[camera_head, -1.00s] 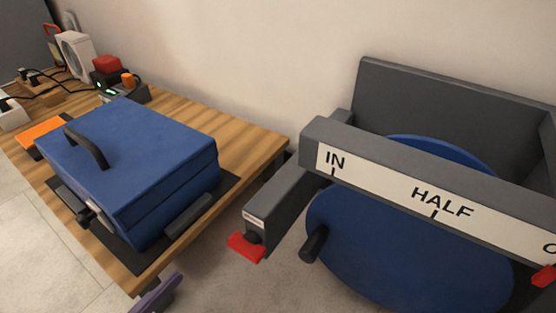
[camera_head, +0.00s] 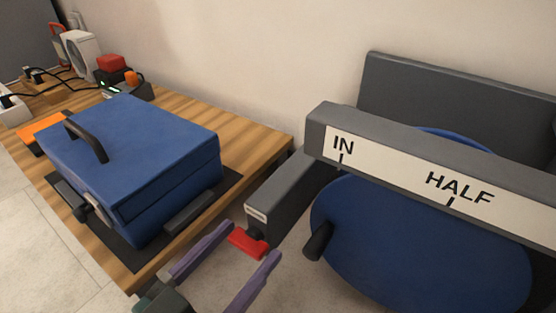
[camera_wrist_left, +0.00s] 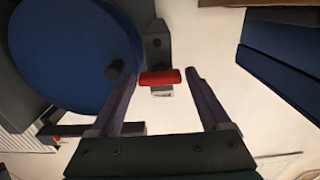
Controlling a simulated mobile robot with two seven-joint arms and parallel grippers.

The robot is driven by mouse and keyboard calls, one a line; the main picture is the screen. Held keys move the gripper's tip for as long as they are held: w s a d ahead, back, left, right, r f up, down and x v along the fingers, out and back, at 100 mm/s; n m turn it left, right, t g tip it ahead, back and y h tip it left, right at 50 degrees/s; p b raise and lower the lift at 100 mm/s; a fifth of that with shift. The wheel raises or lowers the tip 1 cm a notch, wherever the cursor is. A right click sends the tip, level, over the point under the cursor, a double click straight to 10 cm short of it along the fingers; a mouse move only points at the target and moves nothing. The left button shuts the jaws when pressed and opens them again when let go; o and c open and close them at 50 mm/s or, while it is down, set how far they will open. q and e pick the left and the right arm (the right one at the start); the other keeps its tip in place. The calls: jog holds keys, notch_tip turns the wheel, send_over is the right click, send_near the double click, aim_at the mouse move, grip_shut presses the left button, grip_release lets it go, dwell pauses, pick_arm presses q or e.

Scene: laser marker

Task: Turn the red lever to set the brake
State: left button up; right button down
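The red lever (camera_head: 247,243) sits on the front end of a grey arm-like bracket (camera_head: 285,195), left of the blue disc. My left gripper (camera_head: 252,240) is open, its two purple fingers reaching up from below toward the lever. In the left wrist view the red lever (camera_wrist_left: 160,77) lies crosswise in the gap between the two fingertips (camera_wrist_left: 160,73). No grip on it shows. I cannot tell whether a finger touches it. My right gripper is not in view.
The blue disc (camera_head: 400,240) with a black knob (camera_head: 318,241) stands close right, behind a grey bar labelled IN and HALF (camera_head: 400,165). A blue lidded box (camera_head: 130,160) sits on a wooden table (camera_head: 260,140) at left. A wall is behind.

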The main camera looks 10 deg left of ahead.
pick_arm(q)
jog(key=c, duration=1.1)
jog(key=m, duration=0.4)
jog(key=shift+m, duration=0.3)
jog(key=m, duration=0.4)
jog(key=shift+m, duration=0.3)
jog(key=m, duration=0.4)
jog(key=shift+m, duration=2.4)
jog(key=o, duration=1.4)
